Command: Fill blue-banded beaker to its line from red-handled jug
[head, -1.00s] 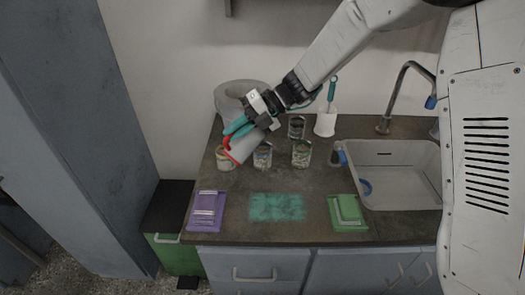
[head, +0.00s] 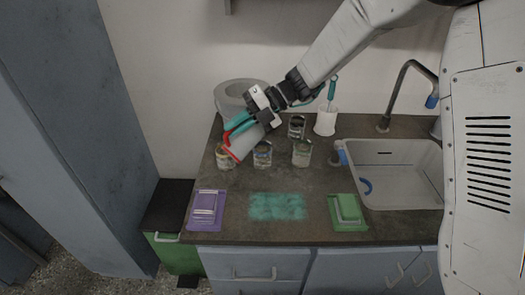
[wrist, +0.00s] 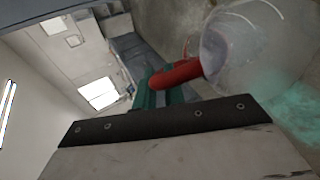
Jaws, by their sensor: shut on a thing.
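The red-handled jug (head: 246,144) hangs above the counter, strongly tilted, with its lower end toward the left beakers. My gripper (head: 238,124) is shut on its red handle (head: 228,139). In the wrist view, the teal fingers (wrist: 163,92) close around the red handle (wrist: 180,75), beside the clear jug body (wrist: 245,45). The blue-banded beaker (head: 262,157) stands upright just right of the jug's lower end, partly behind the jug. I cannot tell its liquid level or whether anything is flowing.
Other beakers stand close by: one at the left (head: 224,160), one at the right (head: 302,153), one behind (head: 296,127). A purple tray (head: 206,222), teal mat (head: 277,206) and green tray (head: 347,225) line the front. The sink (head: 397,196) is at the right.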

